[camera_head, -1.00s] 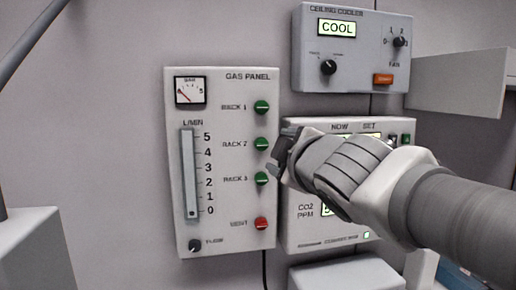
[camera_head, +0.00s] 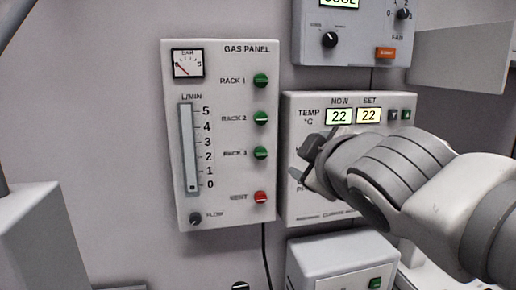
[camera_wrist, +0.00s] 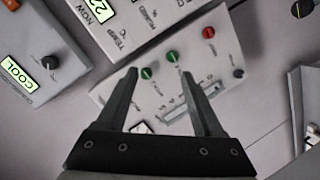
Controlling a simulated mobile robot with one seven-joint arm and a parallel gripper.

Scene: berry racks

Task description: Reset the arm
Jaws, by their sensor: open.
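My gripper (camera_head: 305,165) is in front of the lower left part of the climate panel in the head view, at the right of the gas panel. My arm reaches in from the right edge and hides much of that panel. In the wrist view my gripper (camera_wrist: 160,75) has its two fingers spread apart with nothing between them. Beyond the fingers the gas panel (camera_wrist: 215,50) shows tilted, with green buttons, a red button and the slider scale.
The gas panel (camera_head: 240,180) has three green rack buttons and a red vent button. The climate panel (camera_head: 300,105) reads 22 and 22. A white box (camera_head: 330,250) is below. A grey block (camera_head: 30,240) stands at the left.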

